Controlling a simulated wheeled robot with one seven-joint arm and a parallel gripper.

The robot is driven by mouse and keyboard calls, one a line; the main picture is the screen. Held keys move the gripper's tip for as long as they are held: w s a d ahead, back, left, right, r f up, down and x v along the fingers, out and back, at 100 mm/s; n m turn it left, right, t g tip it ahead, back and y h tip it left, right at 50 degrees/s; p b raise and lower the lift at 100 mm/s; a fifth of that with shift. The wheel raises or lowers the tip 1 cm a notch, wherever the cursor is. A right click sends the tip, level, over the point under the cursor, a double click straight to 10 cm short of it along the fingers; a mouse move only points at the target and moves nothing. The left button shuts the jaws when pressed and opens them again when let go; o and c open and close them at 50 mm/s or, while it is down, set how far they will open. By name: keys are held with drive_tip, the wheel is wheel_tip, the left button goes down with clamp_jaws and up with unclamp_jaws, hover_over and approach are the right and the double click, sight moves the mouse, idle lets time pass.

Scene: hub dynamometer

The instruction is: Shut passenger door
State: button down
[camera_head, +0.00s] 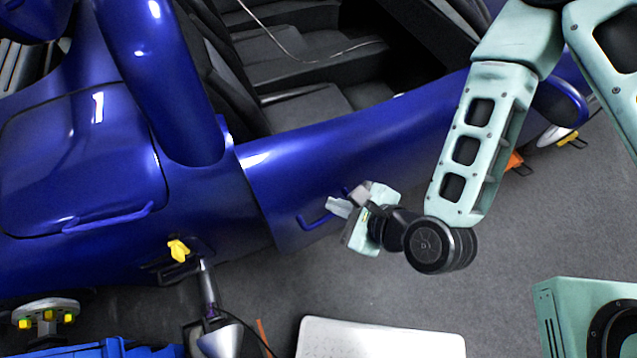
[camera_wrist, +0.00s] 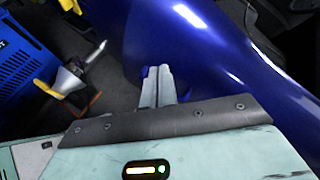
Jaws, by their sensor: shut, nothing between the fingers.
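The glossy blue passenger door (camera_head: 350,150) runs across the middle of the head view, below the open cabin. Its left edge stands out from the body panel beside it, so it looks slightly ajar. A blue door handle (camera_head: 315,221) sits low near that edge. My gripper (camera_head: 340,205) is shut and empty, beside the handle on the outer side of the door. In the wrist view the fingers (camera_wrist: 158,82) lie together, with bits of the blue handle (camera_wrist: 148,73) showing around them. The door (camera_wrist: 205,50) curves away to the right there. I cannot tell whether the fingers touch the handle.
A stand with a yellow part (camera_head: 178,250) is near the car's lower left. A blue box (camera_head: 110,348) and a white panel (camera_head: 380,338) are at the bottom. An orange item (camera_head: 515,163) lies beyond my arm.

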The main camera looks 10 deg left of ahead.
drive_tip(key=d+f+m+t, duration=0.1)
drive_tip(key=f+m+t, duration=0.1)
drive_tip(key=m, duration=0.3)
drive_tip(key=m+t+h+b, duration=0.15)
drive_tip(key=m+b, duration=0.25)
drive_tip(key=b, duration=0.8)
approach(313, 177)
drive_tip(key=f, duration=0.2)
drive_tip(key=w+a, duration=0.1)
drive_tip(key=w, duration=0.1)
drive_tip(key=w+a+f, duration=0.1)
drive_tip(key=w+a, duration=0.1)
drive_tip(key=shift+w+a+f, duration=0.1)
drive_tip(key=shift+w+a, duration=0.1)
drive_tip(key=shift+w, duration=0.05)
